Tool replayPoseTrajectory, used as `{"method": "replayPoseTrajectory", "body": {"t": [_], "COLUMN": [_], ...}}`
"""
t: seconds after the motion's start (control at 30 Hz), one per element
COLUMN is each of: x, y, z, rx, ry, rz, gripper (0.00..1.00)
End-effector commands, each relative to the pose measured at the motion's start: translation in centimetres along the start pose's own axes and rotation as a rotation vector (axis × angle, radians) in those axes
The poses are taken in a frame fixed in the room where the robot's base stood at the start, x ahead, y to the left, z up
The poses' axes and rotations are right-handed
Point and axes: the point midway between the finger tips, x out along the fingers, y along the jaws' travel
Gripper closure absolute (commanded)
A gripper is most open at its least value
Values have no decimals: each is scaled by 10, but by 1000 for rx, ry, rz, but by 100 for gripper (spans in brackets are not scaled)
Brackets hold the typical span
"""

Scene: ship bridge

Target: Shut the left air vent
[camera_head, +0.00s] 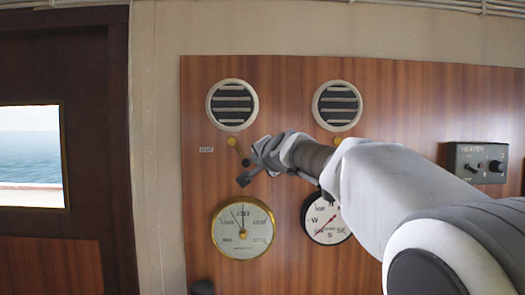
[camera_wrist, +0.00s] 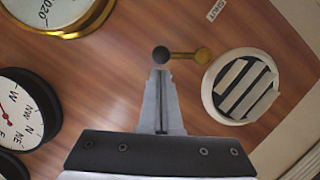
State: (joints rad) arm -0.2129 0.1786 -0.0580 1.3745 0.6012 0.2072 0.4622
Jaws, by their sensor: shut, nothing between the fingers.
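The left air vent (camera_head: 232,105) is a round cream ring with slats on the wood panel. Dark gaps show between its slats, also in the wrist view (camera_wrist: 240,87). Below it is its lever, with a brass pivot (camera_head: 232,141) and a dark knob (camera_wrist: 161,55). The lever points down and slightly right in the head view. A SHUT label (camera_head: 206,149) is left of the pivot. My gripper (camera_wrist: 160,75) is shut and empty. Its fingertips are close beside the knob, on its right in the head view; I cannot tell whether they touch.
A second vent (camera_head: 337,105) is to the right, its lever partly hidden by my arm. A brass-rimmed gauge (camera_head: 243,228) and a compass dial (camera_head: 325,219) are below. A heater box (camera_head: 476,163) is at the far right. A door with a window (camera_head: 32,156) is at left.

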Motion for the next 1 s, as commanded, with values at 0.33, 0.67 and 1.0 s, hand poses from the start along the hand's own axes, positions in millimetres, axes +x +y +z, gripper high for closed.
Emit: {"method": "replayPoseTrajectory", "body": {"t": [0.33,0.67,1.0], "x": [4,4,6], "y": [1,4,4], "z": [4,7,11], "rx": [0,38,86], "ry": [0,1,0], "rz": [1,-11,-27], "gripper": [100,100,100]}}
